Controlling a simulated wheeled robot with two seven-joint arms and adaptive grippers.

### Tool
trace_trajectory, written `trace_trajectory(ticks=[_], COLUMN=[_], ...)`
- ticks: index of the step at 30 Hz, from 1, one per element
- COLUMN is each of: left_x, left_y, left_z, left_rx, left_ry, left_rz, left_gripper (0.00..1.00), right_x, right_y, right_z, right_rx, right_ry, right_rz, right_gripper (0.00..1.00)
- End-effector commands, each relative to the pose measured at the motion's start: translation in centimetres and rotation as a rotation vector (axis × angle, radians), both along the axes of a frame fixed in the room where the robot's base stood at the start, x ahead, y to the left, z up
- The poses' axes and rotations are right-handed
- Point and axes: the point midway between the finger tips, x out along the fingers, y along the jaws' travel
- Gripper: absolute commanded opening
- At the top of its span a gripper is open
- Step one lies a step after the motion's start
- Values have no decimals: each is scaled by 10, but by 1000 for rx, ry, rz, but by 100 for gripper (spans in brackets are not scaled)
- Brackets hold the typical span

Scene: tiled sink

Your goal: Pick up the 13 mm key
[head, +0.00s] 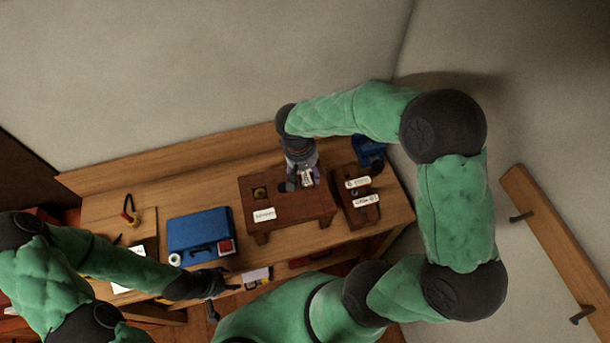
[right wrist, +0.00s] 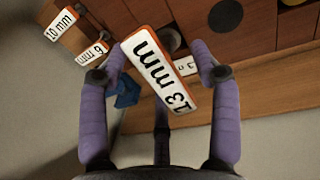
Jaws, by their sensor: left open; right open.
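A white tag with an orange edge reading "13 mm" (right wrist: 160,72) shows large between the fingers of my right gripper (right wrist: 157,52) in the right wrist view. The gripper is open, with one purple finger on each side of the tag; I cannot tell whether either touches it. The key's own shape is not clear behind the tag. In the head view my right gripper (head: 303,174) is over the raised wooden stand (head: 290,209), with a white tag (head: 307,179) at its fingers. My left gripper (head: 216,285) is open and empty by the bench's front edge.
A smaller wooden block (head: 362,212) with white tags stands to the right; "10 mm" (right wrist: 60,23) and another tag (right wrist: 92,52) show in the wrist view. A blue case (head: 200,232) lies left, a blue object (head: 369,150) behind. The bench's back left is clear.

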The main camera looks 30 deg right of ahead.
Motion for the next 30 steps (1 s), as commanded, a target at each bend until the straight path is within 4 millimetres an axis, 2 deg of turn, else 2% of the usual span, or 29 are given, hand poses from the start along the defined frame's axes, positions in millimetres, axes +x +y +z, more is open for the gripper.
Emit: trace_trajectory(ticks=[2, 9, 22, 26, 30], left_x=[0, 0, 0, 0, 0], left_y=[0, 0, 0, 0, 0], left_z=[1, 1, 4, 10, 23], left_rx=[0, 0, 0, 0, 0], left_ry=[0, 0, 0, 0, 0], left_rz=[0, 0, 0, 0, 0], left_gripper=[55, 55, 55, 55, 55], right_x=[0, 0, 1, 1, 1], right_y=[0, 0, 0, 0, 0], right_z=[1, 1, 6, 18, 39], right_rx=[0, 0, 0, -1, -1], right_ry=[-1, -1, -2, -3, -4], right_rz=[0, 0, 0, 0, 2], right_gripper=[63, 0, 0, 0, 0])
